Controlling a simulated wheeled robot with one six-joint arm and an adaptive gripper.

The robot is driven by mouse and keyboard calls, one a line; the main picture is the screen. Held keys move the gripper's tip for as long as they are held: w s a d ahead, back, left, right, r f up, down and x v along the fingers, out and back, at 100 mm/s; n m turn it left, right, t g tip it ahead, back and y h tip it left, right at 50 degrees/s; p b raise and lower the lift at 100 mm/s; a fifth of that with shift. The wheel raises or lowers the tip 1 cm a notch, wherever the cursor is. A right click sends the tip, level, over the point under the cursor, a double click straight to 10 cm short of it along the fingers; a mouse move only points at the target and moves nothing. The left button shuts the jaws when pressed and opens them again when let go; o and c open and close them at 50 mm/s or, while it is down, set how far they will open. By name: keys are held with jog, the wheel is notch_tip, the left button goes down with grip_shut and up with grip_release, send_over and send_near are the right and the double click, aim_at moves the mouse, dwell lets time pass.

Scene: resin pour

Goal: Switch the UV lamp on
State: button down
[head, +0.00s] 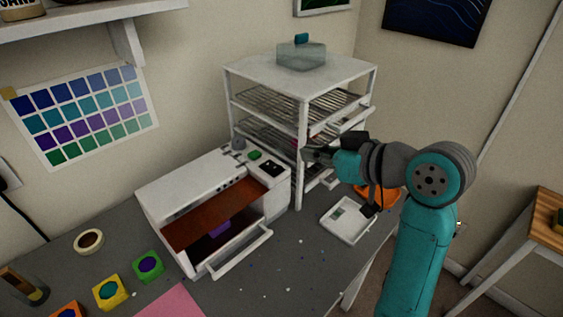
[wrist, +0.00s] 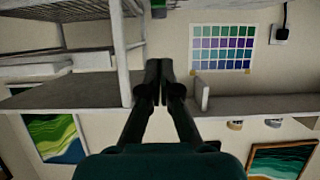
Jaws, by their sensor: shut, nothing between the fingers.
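The UV lamp (head: 180,182) is a white box on the grey table in the head view. Its front is open, with an amber panel (head: 215,213) and a purple piece inside below it. On its top right are a green button (head: 254,155), a grey knob (head: 238,143) and a small dark display (head: 271,168). My gripper (head: 305,154) is shut and empty, to the right of the green button and apart from it, by the rack's front post. The shut fingers also show in the wrist view (wrist: 165,72), where the lamp is not clearly seen.
A white wire-shelf rack (head: 301,84) stands behind and right of the lamp. A white tray (head: 347,222) and an orange object lie to the right. A tape roll (head: 88,241) and several coloured moulds lie at front left. A colour chart (wrist: 222,49) hangs on the wall.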

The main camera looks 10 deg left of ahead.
send_over(272, 166)
jog(key=s+d, duration=0.1)
jog(key=d, duration=0.1)
jog(key=f, duration=0.4)
jog(key=shift+s+a, duration=0.1)
jog(key=shift+s, duration=0.1)
jog(key=shift+s+d+f, duration=0.15)
jog(key=shift+d+f, duration=0.05)
jog(key=shift+f, duration=0.75)
jog(key=shift+s+d+f, duration=0.1)
jog(key=shift+d+f, duration=0.05)
jog(key=shift+f, duration=0.8)
jog(key=shift+f+y, duration=0.3)
jog(key=shift+f, duration=0.1)
jog(key=shift+d+r, duration=0.1)
jog(key=shift+r, duration=0.1)
jog(key=shift+r, duration=0.65)
